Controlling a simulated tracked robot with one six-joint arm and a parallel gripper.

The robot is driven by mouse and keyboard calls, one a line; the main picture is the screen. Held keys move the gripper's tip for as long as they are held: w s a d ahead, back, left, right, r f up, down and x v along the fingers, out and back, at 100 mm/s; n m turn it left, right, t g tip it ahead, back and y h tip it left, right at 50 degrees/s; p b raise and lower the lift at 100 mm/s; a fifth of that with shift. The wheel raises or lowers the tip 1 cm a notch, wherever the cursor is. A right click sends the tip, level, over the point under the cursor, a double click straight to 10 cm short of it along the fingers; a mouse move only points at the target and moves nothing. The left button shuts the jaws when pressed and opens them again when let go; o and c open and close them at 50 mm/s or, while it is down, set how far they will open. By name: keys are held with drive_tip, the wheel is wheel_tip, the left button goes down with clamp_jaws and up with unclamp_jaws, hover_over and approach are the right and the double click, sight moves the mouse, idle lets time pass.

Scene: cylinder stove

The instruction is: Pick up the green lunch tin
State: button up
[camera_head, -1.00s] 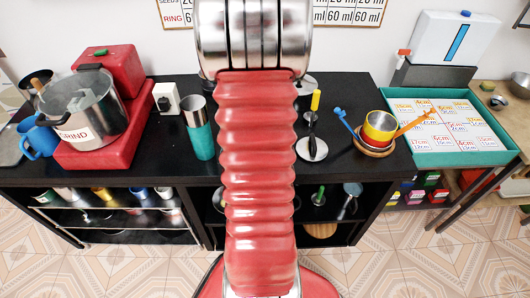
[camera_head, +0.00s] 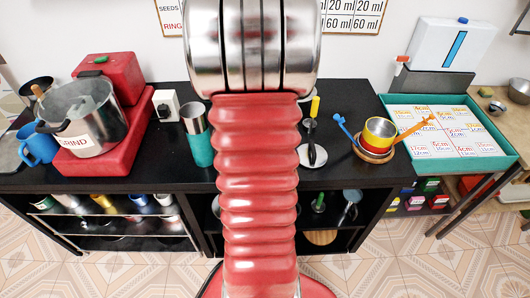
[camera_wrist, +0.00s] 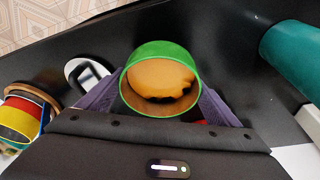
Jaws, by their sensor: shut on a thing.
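The green lunch tin (camera_wrist: 158,50) is round and open at the top, with an orange-brown inside, and shows in the middle of the wrist view. My gripper (camera_wrist: 158,94) has its two purple-grey fingers against the tin's left and right sides and is shut on it. Its height over the black surface is hard to tell. In the head view my own red arm covers the middle of the worktop (camera_head: 355,105), and neither the tin nor my gripper shows there.
A teal tumbler (camera_head: 197,138) stands left of my arm; in the wrist view the teal object (camera_wrist: 295,55) is at the right. Nested bowls (camera_head: 379,130) with spoons stand right.

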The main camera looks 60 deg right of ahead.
wheel_tip(320, 180, up, 6)
drive_tip(key=shift+f, duration=0.1)
drive_tip(key=shift+s, duration=0.15)
idle(0.6)
